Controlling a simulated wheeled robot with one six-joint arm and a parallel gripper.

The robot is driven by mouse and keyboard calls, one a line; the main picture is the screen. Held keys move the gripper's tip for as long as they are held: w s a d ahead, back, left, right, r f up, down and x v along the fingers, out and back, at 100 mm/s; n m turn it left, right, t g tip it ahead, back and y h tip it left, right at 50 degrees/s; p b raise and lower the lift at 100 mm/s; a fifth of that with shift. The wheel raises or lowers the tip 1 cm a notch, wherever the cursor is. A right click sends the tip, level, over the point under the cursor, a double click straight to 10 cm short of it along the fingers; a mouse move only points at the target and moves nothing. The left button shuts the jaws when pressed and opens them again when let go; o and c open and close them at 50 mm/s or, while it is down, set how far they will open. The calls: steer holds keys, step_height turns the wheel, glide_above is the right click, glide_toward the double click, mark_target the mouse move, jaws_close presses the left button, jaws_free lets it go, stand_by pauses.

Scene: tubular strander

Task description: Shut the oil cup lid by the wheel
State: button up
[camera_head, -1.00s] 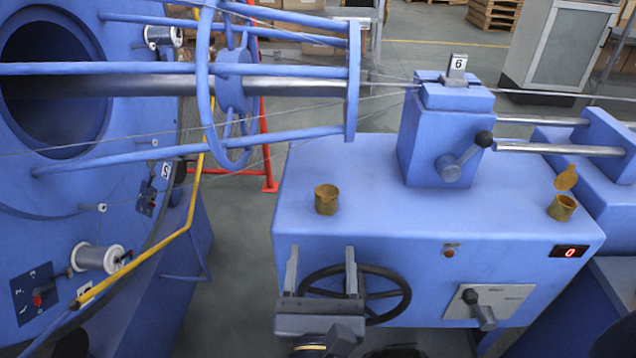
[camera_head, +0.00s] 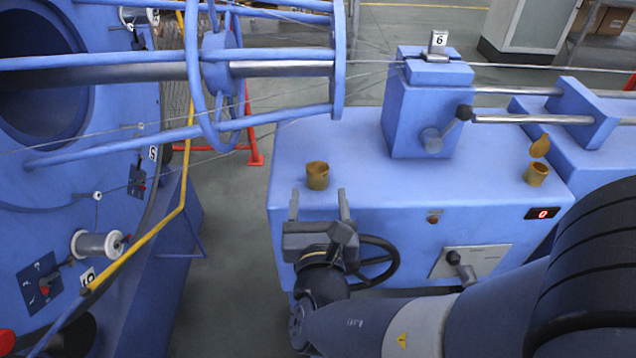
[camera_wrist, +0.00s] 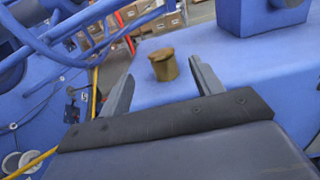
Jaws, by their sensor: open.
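A brass oil cup (camera_head: 317,178) stands on the blue console top, behind the black handwheel (camera_head: 376,262). No raised lid shows on it; its top looks flat in the wrist view, and I cannot tell lid from rim. A second brass cup (camera_head: 536,175) stands at the console's right end with its lid (camera_head: 540,146) standing up, open. My gripper (camera_head: 318,198) is open and empty at the console's front edge, in front of the left cup. In the wrist view the left cup (camera_wrist: 163,68) appears between the fingers, beyond their tips, with no clear contact.
A blue block with a crank handle (camera_head: 448,130) stands between the cups. The strander's cage (camera_head: 215,75) and wires run above and left of the console. The console top between the left cup and block is clear.

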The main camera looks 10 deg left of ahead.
mark_target(318, 180)
steer(key=shift+x, duration=2.3)
steer(key=shift+c, duration=0.2)
steer(key=c, duration=0.9)
steer(key=f+b, duration=0.1)
steer(key=b, duration=0.1)
steer(key=shift+t+b, duration=0.3)
steer(key=shift+b, duration=0.1)
steer(key=shift+c, duration=0.2)
steer(key=b, duration=0.2)
steer(key=shift+f+t+b, duration=0.2)
steer(key=shift+t+b, duration=0.1)
steer(key=shift+t, duration=0.1)
steer(key=shift+r, duration=0.2)
steer(key=o, duration=1)
steer(key=shift+s, duration=0.1)
